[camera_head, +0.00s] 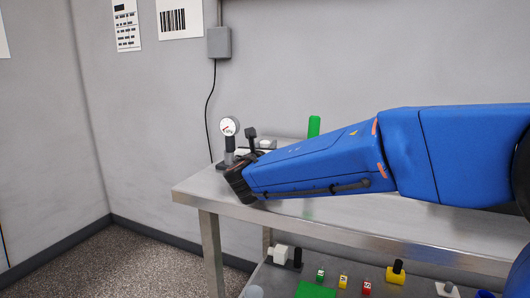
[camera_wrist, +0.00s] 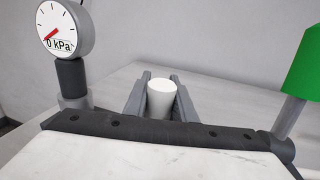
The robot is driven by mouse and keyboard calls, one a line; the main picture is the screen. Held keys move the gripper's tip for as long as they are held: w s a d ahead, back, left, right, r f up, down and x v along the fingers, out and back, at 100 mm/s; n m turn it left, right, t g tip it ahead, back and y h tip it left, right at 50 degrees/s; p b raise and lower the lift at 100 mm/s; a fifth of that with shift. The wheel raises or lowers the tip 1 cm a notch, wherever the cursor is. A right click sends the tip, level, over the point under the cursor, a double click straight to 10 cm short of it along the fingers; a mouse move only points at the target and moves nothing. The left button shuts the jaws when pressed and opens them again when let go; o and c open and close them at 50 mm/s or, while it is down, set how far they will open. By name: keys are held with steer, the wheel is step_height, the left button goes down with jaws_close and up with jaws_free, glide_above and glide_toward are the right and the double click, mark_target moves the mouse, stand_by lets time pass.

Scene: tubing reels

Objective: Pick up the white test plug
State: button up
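A white, slightly tapered round plug (camera_wrist: 161,101), apparently the test plug, shows in the middle of the wrist view. My gripper (camera_wrist: 161,84) has one grey finger on each side of it, and the plug nearly fills the gap between them. I cannot tell whether both fingers press on it. The plug's lower end is hidden behind the dark bar in front. In the head view my gripper (camera_head: 238,181) is a dark shape by the left end of the table, and the plug cannot be made out there.
A pressure gauge reading 0 kPa (camera_wrist: 67,29) stands close on the left; it also shows in the head view (camera_head: 229,127). A green-topped post (camera_head: 314,125) stands to the right. The metal table (camera_head: 400,222) has a lower shelf with several small coloured items. A wall is behind.

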steer(key=shift+c, duration=1.4)
step_height(320, 180, up, 10)
